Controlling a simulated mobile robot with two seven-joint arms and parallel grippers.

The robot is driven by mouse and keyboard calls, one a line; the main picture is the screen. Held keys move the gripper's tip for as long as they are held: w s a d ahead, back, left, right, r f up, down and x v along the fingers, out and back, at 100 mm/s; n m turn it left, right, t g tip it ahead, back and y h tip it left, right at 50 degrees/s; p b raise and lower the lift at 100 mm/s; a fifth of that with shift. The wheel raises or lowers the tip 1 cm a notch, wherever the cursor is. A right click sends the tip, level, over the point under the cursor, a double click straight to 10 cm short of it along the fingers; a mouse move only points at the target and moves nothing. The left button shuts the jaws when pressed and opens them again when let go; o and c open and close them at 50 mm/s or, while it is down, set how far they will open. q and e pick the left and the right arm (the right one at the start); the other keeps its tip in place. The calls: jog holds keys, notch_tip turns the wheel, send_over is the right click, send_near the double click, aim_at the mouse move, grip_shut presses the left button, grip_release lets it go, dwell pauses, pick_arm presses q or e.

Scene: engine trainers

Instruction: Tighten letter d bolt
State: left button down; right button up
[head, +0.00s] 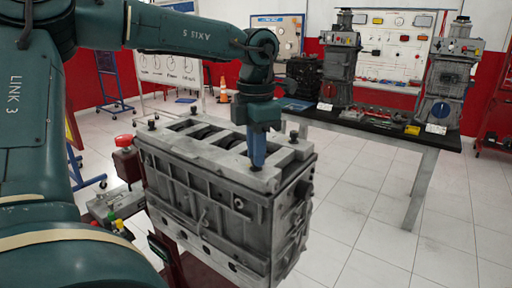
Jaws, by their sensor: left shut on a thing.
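A grey engine block (205,200) stands in the middle of the head view, its open bores facing up. My left gripper (257,130) is above the block's top near its right front corner. It is shut on a blue upright tool (257,152), whose lower end meets or nearly meets the top face; contact cannot be told. A bolt under the tool is mostly hidden. Other dark bolts stand at the top's corners: front left (153,124), back left (195,109) and right (294,136). No letter d is readable. My right gripper is not in view.
A dark table (385,124) at the back right carries engine models (340,60), another grey engine (450,75) and scattered tools. A red button box (126,158) is left of the block. The tiled floor (370,215) to the right is clear.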

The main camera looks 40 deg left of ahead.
pick_arm(q)
jog(key=m, duration=0.5)
jog(key=shift+r+m+p, duration=0.1)
jog(key=shift+m+p, duration=0.2)
jog(key=shift+p, duration=0.1)
jog(key=m, duration=0.3)
jog(key=shift+m, duration=0.3)
jog(key=m+p, duration=0.1)
jog(key=m, duration=0.3)
jog(key=shift+m, duration=0.3)
jog(key=m+p, duration=0.1)
jog(key=m, duration=0.7)
jog(key=shift+m+p, duration=0.35)
jog(key=shift+m, duration=0.75)
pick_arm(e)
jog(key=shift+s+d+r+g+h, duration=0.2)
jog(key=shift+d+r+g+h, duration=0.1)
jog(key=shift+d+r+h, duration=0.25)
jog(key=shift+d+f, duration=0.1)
pick_arm(q)
jog(key=c, duration=1.3)
grip_release()
jog(key=shift+c, duration=0.2)
